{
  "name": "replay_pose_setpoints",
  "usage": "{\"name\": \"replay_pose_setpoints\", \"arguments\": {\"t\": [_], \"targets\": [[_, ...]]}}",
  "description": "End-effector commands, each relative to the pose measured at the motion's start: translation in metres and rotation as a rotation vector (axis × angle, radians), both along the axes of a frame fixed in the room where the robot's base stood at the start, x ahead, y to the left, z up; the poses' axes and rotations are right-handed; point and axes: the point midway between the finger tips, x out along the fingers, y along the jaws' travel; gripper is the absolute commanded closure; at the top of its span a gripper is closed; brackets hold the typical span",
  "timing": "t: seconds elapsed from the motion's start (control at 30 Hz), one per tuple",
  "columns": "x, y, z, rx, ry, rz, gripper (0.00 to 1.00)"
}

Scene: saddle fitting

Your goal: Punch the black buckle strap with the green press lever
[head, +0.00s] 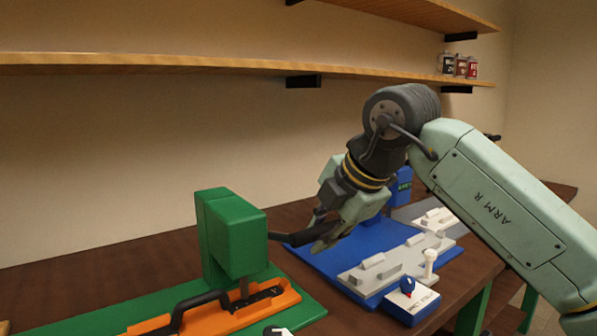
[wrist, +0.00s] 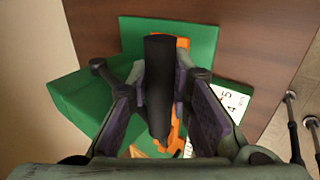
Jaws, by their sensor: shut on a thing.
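The green press (head: 230,235) stands at the left on a green base plate (head: 90,322). Its dark lever (head: 290,238) sticks out to the right, roughly level. My gripper (head: 325,232) is shut on the lever's black end; the wrist view shows the black bar (wrist: 160,85) between the two fingers. An orange carrier (head: 215,318) with a black arched handle (head: 190,302) lies under the press. A black strap (head: 258,299) lies on the carrier below the press head. Whether the punch touches the strap is not clear. In the wrist view the strap is hidden.
A blue press (head: 401,187) stands behind my gripper. A wall shelf (head: 150,64) runs above the bench.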

Motion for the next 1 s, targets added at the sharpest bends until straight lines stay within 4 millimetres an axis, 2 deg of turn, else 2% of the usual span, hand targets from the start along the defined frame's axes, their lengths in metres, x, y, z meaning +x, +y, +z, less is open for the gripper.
{"name": "replay_pose_setpoints", "arguments": {"t": [0.4,0.63,1.0], "targets": [[-0.005,-0.004,-0.026,-0.007,0.010,-0.001,0.97],[-0.006,-0.005,-0.030,-0.006,0.010,0.001,0.97],[-0.008,-0.006,-0.049,-0.006,0.010,0.001,0.97]]}}
